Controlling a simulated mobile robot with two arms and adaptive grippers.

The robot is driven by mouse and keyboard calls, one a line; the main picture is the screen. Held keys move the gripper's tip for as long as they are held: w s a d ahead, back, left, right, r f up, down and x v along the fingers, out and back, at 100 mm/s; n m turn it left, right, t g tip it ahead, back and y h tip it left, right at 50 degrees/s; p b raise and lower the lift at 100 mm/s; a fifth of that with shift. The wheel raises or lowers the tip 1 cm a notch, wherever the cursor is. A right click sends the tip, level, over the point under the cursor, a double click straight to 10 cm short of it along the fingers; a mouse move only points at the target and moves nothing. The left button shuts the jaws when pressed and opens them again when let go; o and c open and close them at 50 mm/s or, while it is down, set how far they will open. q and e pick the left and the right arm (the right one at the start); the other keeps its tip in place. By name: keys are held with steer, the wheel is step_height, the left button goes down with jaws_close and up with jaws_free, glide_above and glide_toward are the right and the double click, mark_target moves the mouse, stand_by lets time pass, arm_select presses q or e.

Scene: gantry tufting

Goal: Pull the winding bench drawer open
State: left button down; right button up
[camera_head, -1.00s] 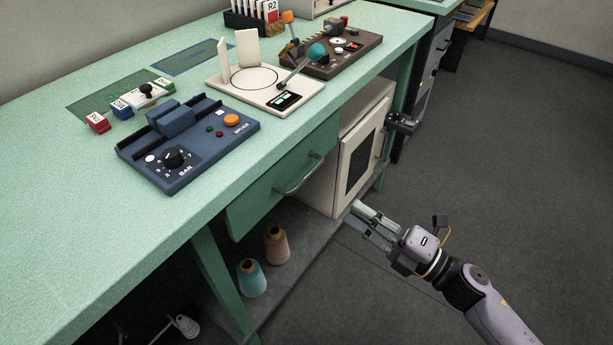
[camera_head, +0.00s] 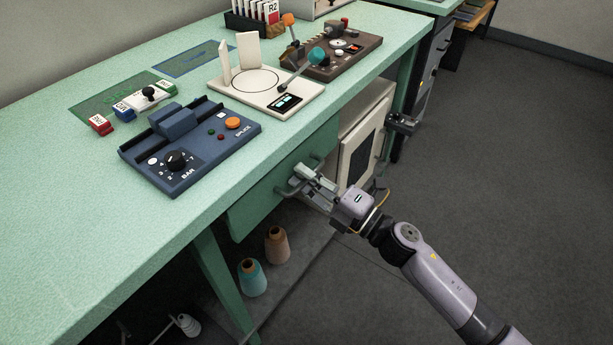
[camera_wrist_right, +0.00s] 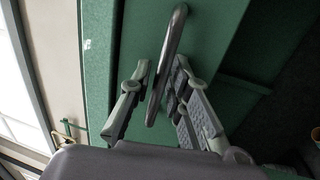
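The green winding bench drawer (camera_head: 256,203) is under the bench top in the head view, and its front looks flush with the bench. Its metal bar handle (camera_head: 284,191) is partly covered by my right gripper (camera_head: 305,177). In the right wrist view the handle (camera_wrist_right: 169,62) runs between the two fingers of my right gripper (camera_wrist_right: 160,97). The fingers are apart, one on each side of the bar, with a gap visible on the left side. Contact on the right side is hard to tell. My left gripper is not in view.
The bench top (camera_head: 60,225) holds a blue splicer box (camera_head: 205,160), a white scale-like device (camera_head: 250,88) and a brown device (camera_head: 350,50). A cream cabinet (camera_head: 352,160) stands right of the drawer. Thread cones (camera_head: 252,280) sit on the lower shelf. The floor at right is clear.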

jaws_close()
stand_by(0.6)
